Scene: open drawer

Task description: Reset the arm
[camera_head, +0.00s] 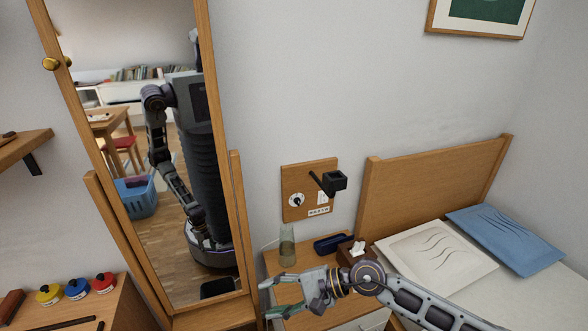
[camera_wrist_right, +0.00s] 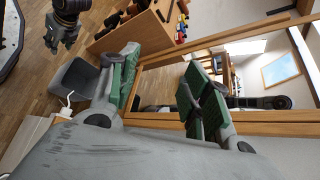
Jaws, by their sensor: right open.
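My right gripper (camera_head: 266,298) reaches in from the lower right in the head view, in front of the nightstand (camera_head: 284,262). Its two fingers are apart with nothing between them. In the right wrist view the same gripper (camera_wrist_right: 162,86) shows its green-padded fingers spread wide, with the mirror frame and floor beyond. My left gripper (camera_wrist_right: 62,36) appears dark and small at the top left of the wrist view; its opening is too small to judge. The left arm does not come directly into the head view.
A wood-framed mirror (camera_head: 236,200) stands left of the gripper and reflects me. The nightstand holds a glass vase (camera_head: 287,248), a dark blue tray (camera_head: 333,243) and a tissue box (camera_head: 352,252). A bed headboard (camera_head: 430,190) is right. Paint pots (camera_head: 77,289) sit at left.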

